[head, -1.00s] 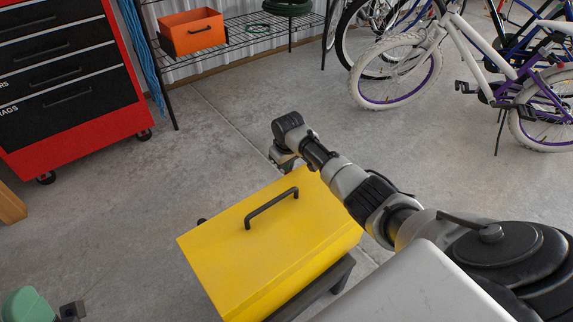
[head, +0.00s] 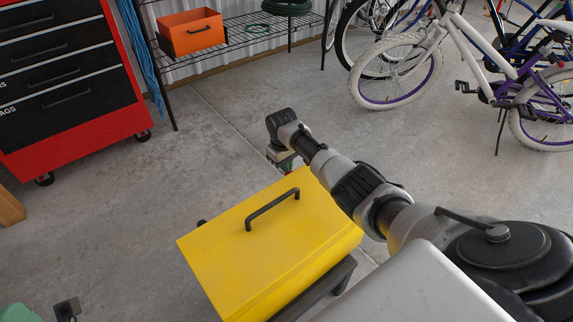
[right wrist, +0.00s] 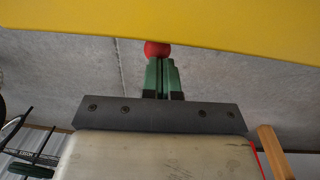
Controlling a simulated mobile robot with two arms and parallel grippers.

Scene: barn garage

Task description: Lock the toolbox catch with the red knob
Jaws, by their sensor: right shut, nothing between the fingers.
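The yellow toolbox (head: 275,250) stands closed, with a black handle (head: 272,208) on its lid. In the right wrist view its yellow surface (right wrist: 230,28) spans the top. The red knob (right wrist: 157,49) shows just below that yellow edge. My right arm reaches along the toolbox's right side, with my right gripper (head: 285,166) by its far edge. In the right wrist view the green fingers of the right gripper (right wrist: 163,62) are shut and empty. Their tips overlap the knob's lower edge; contact is unclear. The catch itself cannot be made out. Only a bit of my left gripper (head: 45,310) shows, bottom left.
The toolbox rests on a dark stand (head: 338,280). A red tool cabinet (head: 95,135) stands at left. A wire shelf (head: 250,30) with an orange box (head: 190,32) is at the back, and bicycles (head: 400,72) are at the right. The floor beyond the toolbox is clear.

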